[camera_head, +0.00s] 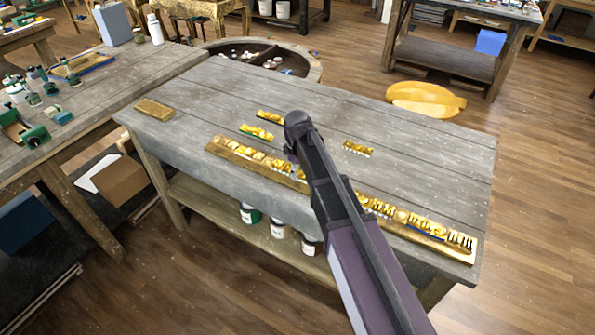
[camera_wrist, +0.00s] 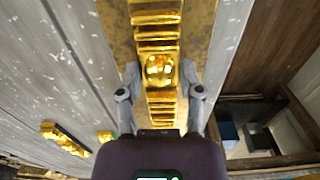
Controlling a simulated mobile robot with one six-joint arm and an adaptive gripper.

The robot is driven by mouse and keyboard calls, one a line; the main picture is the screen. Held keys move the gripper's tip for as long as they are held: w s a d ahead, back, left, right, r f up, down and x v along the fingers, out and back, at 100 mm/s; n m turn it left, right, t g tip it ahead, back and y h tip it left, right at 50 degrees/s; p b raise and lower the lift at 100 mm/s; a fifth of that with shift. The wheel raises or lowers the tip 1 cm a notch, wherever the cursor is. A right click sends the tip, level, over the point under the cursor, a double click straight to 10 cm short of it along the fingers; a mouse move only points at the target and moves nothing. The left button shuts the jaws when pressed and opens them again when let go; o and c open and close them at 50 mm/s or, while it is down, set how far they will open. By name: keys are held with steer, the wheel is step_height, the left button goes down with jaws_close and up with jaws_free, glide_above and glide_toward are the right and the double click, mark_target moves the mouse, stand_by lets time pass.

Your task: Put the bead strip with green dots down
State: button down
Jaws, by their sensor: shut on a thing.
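My gripper (camera_head: 291,158) is low over the near side of the grey table, above a long gilt board (camera_head: 213,146) with a row of gold ornament strips. In the wrist view its two fingertips (camera_wrist: 160,78) close on both sides of a gold strip with a round bead (camera_wrist: 159,70), which I take to be the bead strip. No green dots show on it. The gilt board (camera_wrist: 198,30) runs beneath, in line with it. I cannot tell whether the strip touches the board. In the head view my arm hides the strip and the middle of the row.
Loose gold pieces lie behind the board: one with a green edge (camera_head: 256,132), one farther back (camera_head: 270,117), one to the right (camera_head: 357,148). A small gilt block (camera_head: 154,110) is at the table's left end. The tabletop's far right is clear.

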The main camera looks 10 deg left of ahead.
mark_target(298, 170)
steer(key=shift+f, duration=0.15)
steer(key=shift+c, duration=1.3)
jaws_free()
steer(key=shift+r, duration=0.25)
step_height(298, 170, up, 12)
steer(key=p, duration=1.2)
steer(key=shift+f, duration=0.1)
